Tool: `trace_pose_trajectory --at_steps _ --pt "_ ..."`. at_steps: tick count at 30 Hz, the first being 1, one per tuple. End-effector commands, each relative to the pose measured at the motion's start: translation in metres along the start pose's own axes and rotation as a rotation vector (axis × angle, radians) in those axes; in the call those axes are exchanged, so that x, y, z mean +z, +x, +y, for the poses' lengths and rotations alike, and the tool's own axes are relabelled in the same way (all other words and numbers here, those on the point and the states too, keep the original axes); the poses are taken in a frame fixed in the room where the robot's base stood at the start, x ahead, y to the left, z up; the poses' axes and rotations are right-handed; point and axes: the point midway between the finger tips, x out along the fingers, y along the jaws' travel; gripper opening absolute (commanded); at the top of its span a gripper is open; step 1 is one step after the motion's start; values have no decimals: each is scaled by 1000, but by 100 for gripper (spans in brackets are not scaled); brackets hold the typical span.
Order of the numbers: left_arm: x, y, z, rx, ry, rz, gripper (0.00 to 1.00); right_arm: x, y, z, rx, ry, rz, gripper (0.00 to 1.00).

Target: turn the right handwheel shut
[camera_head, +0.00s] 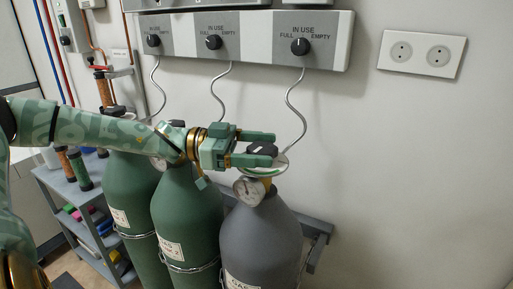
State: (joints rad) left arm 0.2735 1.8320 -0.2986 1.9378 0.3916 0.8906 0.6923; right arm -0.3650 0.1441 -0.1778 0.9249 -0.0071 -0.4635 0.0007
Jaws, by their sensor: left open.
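The right handwheel (278,168) is a pale disc on top of the dark grey gas cylinder (262,242), the rightmost of three cylinders. My left gripper (268,149) reaches in from the left at the wheel. Its two green fingers are apart, with a black part (261,149) between or just behind them. I cannot tell whether the fingers touch the wheel, and they hide part of it. A round pressure gauge (249,191) sits just below the wheel. My right gripper is not in view.
Two green cylinders (187,218) stand to the left, strapped to a rail. A wall panel (240,42) with black knobs hangs above, with thin bent pipes running down. A grey shelf cart (75,222) stands at the left. A socket plate (421,53) is at the right, where the wall is clear.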

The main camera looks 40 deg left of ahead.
Motion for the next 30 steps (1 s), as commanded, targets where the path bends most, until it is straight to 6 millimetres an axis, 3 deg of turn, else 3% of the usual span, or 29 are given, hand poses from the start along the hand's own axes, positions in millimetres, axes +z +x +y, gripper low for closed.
trace_pose_trajectory --at_steps 4,7,17,21,30 --pt "-5 -9 0 -3 5 2 75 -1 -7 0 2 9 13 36" --pt "-10 -26 1 -4 6 6 75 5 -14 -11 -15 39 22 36" --pt "-9 -115 0 -4 5 2 75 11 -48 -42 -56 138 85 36" --pt "-4 -143 0 -2 2 2 75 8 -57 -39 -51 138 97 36" --pt "0 -163 0 0 -1 0 75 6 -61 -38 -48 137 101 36"
